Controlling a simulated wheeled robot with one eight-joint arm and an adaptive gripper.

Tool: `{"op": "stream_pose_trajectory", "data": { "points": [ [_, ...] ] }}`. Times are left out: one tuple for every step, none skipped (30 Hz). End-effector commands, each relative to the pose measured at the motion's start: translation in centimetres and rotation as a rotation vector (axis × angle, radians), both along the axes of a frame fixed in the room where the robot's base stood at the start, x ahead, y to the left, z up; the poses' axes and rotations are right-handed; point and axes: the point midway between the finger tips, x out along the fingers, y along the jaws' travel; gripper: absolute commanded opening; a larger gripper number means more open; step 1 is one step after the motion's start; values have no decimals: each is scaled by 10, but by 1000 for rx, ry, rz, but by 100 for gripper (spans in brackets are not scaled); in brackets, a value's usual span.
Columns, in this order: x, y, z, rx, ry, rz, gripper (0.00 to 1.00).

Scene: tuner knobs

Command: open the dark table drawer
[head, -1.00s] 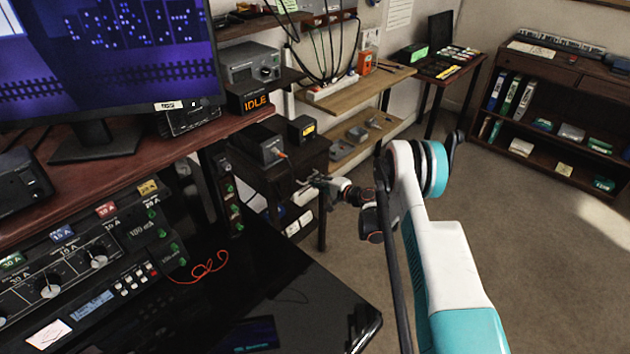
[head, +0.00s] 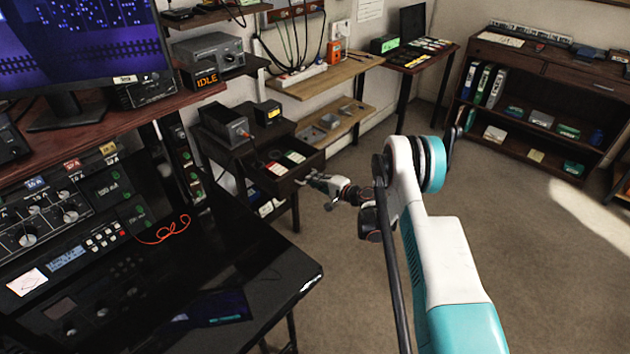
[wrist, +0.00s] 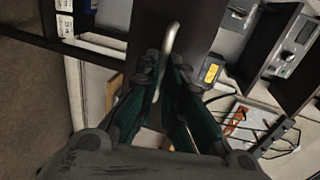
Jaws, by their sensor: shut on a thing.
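The dark table drawer (head: 312,163) is pulled out of the small dark table (head: 232,150). Red, white and green items show inside it. My gripper (head: 312,180) is at the drawer's front in the head view. In the wrist view the gripper (wrist: 172,95) has its fingers around the pale curved handle (wrist: 170,42) on the dark drawer front (wrist: 195,25). The fingers partly hide the handle.
Two dark boxes (head: 224,125) stand on the small table above the drawer. A wooden shelf (head: 345,122) is to its right. A black glossy desk (head: 240,262) is in front on the left. Open carpet (head: 340,270) lies to the right.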

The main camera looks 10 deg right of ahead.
Motion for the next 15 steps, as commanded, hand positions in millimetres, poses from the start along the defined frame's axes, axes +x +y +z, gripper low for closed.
{"op": "stream_pose_trajectory", "data": {
  "points": [
    [0,0,0,0,0,0,0],
    [0,0,0,0,0,0,0],
    [0,0,0,0,0,0,0],
    [0,0,0,0,0,0,0],
    [0,0,0,0,0,0,0],
    [0,0,0,0,0,0,0],
    [0,0,0,0,0,0,0],
    [0,0,0,0,0,0,0],
    [0,0,0,0,0,0,0],
    [0,0,0,0,0,0,0],
    [0,0,0,0,0,0,15],
    [0,0,0,0,0,0,24],
    [0,0,0,0,0,0,28],
    [0,0,0,0,0,0,28],
    [0,0,0,0,0,0,28]
  ]
}}
